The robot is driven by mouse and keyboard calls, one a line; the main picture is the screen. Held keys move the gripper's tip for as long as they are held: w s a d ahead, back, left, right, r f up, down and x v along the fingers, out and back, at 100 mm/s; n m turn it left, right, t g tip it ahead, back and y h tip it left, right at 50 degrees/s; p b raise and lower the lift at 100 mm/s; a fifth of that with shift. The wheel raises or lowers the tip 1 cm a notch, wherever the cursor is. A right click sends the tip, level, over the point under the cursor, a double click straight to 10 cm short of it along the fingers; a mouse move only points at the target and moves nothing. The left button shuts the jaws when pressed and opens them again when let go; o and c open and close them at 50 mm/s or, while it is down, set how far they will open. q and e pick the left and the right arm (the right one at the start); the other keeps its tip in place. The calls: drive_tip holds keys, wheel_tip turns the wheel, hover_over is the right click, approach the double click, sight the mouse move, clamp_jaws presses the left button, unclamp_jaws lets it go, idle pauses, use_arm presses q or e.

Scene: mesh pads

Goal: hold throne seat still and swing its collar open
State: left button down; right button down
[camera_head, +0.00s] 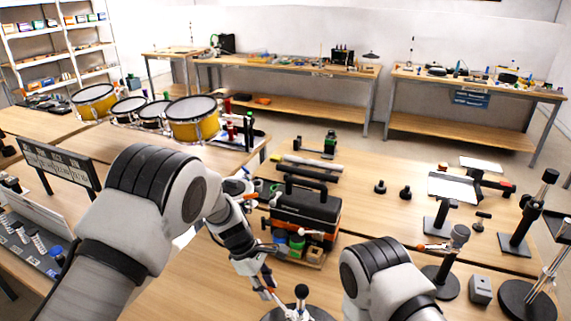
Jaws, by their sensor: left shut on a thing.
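My left gripper (266,287) reaches down near the bottom edge, in front of the black toolbox. It is shut on a small part beside a low stand (302,292) with a black knob and a round dark base. The held part is small and partly covered by the fingers, and I cannot tell whether it is the throne seat's collar. No padded throne seat can be made out clearly. My right arm comes in at the bottom centre-right; its gripper is not in view.
A black toolbox (305,207) with bottles at its front stands behind the left gripper. Upright stands (440,278) and a small grey block (481,290) are at the right. Yellow drums (193,122) stand on the far left table.

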use_arm(q)
drive_tip(key=shift+w+d, duration=0.15)
use_arm(e)
drive_tip(key=shift+s+a+f, duration=0.1)
drive_tip(key=shift+s+f, duration=0.1)
drive_tip(key=shift+f, duration=0.05)
use_arm(q)
drive_tip(key=c, duration=0.8)
unclamp_jaws()
use_arm(e)
drive_tip(key=c, duration=0.9)
unclamp_jaws()
drive_tip(key=shift+w, duration=0.1)
drive_tip(key=shift+c, duration=0.2)
drive_tip(key=shift+o, duration=1.1)
drive_tip(key=shift+w, duration=0.1)
use_arm(q)
drive_tip(key=v, duration=1.2)
drive_tip(key=shift+w, duration=0.1)
use_arm(e)
drive_tip(key=shift+w, duration=0.15)
